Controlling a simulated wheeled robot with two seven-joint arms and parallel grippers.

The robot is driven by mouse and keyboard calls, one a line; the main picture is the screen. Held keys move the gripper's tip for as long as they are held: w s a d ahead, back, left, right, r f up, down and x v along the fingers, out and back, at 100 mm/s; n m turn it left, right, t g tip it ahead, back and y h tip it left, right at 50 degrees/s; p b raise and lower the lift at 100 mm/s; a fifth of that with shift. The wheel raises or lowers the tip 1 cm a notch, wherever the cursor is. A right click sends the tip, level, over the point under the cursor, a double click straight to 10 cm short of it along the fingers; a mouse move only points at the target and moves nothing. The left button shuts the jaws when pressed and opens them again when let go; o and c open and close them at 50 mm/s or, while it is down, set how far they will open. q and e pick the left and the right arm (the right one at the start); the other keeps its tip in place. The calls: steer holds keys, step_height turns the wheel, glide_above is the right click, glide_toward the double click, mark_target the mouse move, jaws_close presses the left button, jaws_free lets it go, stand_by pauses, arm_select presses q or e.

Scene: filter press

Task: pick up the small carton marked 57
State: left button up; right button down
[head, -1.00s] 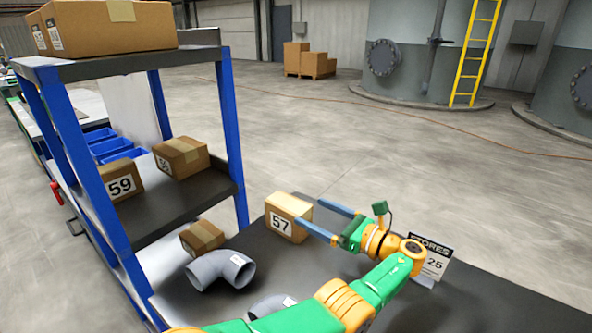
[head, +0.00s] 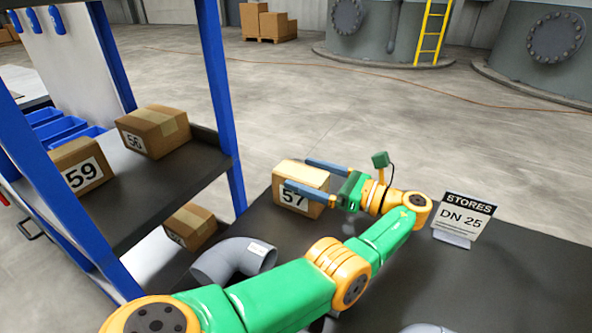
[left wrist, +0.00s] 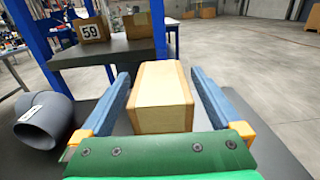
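The small carton marked 57 (head: 301,188) stands on the dark table top, its label facing the camera. In the left wrist view the carton (left wrist: 161,97) sits between the two blue fingers, with a visible gap on each side. My left gripper (head: 303,174) is open around the carton, one finger on its near side and one on its far side. The near finger covers part of the label's upper edge. My right gripper is not in view.
Cartons marked 59 (head: 83,173) and 56 (head: 153,131) stand on the blue-posted rack's shelf (head: 165,190). Another carton (head: 190,226) and a grey pipe elbow (head: 232,260) lie left of the 57 carton. A STORES DN 25 sign (head: 464,217) stands to the right.

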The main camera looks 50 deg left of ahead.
arm_select(q)
jaws_close()
